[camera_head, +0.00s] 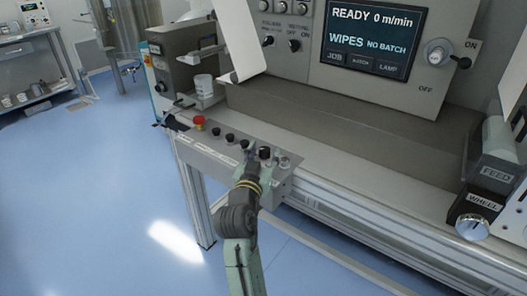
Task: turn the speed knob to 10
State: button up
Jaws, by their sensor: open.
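The control box (185,141) sticks out from the front of the machine, with a row of several controls on its sloped face. My gripper (259,160) is at the right part of this row, close to a dark knob (265,152). I cannot tell whether it touches the knob. The speed knob's label and scale cannot be read here. The screen (375,35) reads READY 0 m/min, WIPES NO BATCH. The gripper's fingers are small and partly hidden by my arm.
A red emergency button (199,122) stands at the left of the row, with several black knobs (230,138) between. A silver knob (284,162) is just right of my gripper. A WHEEL handwheel (472,227) is at lower right. The blue floor at left is clear.

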jog(key=shift+c, duration=0.3)
grip_shut()
dwell(0.3)
